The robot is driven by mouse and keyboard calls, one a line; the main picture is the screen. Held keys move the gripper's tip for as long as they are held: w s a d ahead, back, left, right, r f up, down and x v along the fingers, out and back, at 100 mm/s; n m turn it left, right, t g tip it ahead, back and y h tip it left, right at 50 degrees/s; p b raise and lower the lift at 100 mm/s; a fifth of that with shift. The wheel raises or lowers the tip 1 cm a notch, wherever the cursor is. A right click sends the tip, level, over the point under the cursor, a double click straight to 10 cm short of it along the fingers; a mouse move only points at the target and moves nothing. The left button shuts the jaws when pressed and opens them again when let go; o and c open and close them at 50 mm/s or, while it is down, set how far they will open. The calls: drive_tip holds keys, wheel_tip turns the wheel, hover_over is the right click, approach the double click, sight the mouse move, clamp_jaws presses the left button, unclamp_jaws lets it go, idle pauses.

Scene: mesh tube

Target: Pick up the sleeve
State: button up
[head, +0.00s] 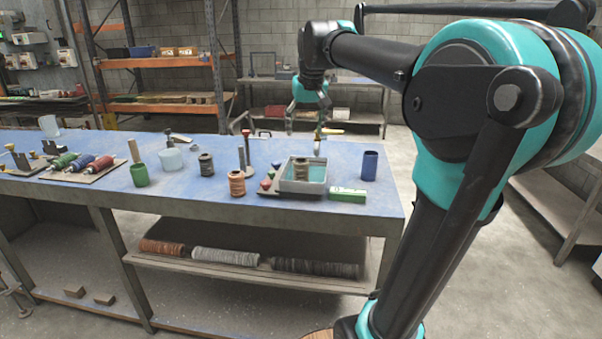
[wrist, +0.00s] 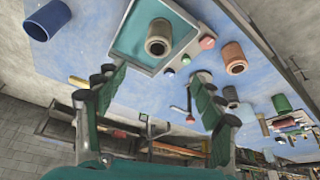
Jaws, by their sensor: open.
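A short olive-grey hollow tube (head: 301,169) stands upright in a shallow tray (head: 316,187) with a teal floor. It looks like the sleeve, though a similar dark olive tube (head: 206,165) stands to its left on the table. In the wrist view the tube in the tray (wrist: 158,38) shows its round opening, near the top centre. An orange-brown tube (head: 236,183) stands left of the tray. My gripper (head: 307,116) is open and empty, raised above and behind the tray. Its spread fingers (wrist: 152,82) also show in the wrist view, apart from every tube.

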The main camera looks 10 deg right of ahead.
sight(302, 163)
drive_tip(key=x, duration=1)
drive_tip(key=shift+f, duration=0.15)
drive_tip(key=shift+d+x, duration=0.2)
drive_tip(key=shift+x, duration=2.4)
drive_tip(key=shift+w, duration=0.1)
drive_tip(key=c, duration=1.3)
